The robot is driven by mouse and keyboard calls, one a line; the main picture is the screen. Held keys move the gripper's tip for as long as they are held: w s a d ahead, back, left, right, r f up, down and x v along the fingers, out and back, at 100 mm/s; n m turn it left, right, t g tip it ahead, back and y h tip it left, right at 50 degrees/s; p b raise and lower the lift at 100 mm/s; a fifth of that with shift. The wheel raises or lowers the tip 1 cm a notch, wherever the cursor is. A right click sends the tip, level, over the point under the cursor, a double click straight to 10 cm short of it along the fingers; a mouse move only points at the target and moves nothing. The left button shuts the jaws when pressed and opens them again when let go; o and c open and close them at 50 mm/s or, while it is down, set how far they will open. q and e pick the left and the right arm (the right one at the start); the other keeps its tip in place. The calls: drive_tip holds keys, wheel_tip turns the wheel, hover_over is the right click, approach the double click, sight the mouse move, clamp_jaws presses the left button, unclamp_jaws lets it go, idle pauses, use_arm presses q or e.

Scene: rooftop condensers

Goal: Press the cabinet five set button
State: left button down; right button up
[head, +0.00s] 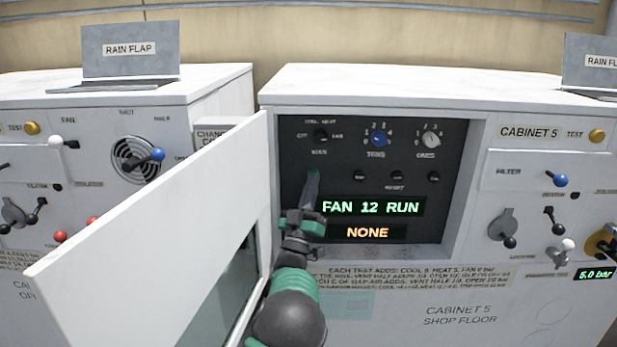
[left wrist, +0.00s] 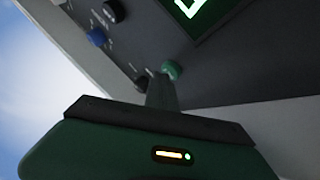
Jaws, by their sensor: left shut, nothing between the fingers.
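Cabinet 5 (head: 540,133) is on the right, with its dark control panel (head: 290,150) in an open recess. A green button sits at the panel's lower left; my left gripper (head: 313,180) mostly covers it in the head view. The left wrist view shows this green button (left wrist: 172,70) right at the tip of my shut, empty fingers (left wrist: 161,90). I cannot tell whether they touch or whether it is pressed in. Its label is not readable. The displays read "FAN 12 RUN" (head: 370,207) and "NONE" (head: 367,232). My right gripper is out of view.
The white cabinet door (head: 150,240) stands open close to the left of my left arm. Tens dial (head: 376,138), ones dial (head: 431,139) and several black buttons (head: 397,177) are right of my fingers. A mode knob (head: 320,135) is above. Another cabinet (head: 95,110) stands left.

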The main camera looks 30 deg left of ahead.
idle(0.4)
use_arm(q)
drive_tip(key=shift+s+d+b, duration=0.45)
drive_tip(key=shift+s+b, duration=0.1)
drive_tip(key=shift+s, duration=0.25)
drive_tip(key=s+d, duration=0.1)
drive_tip(key=s+b, duration=0.1)
drive_tip(key=s, duration=0.1)
drive_tip(key=s+d, duration=0.1)
drive_tip(key=shift+s+d+b, duration=0.15)
drive_tip(key=shift+d+b, duration=0.15)
drive_tip(key=shift+b, duration=0.1)
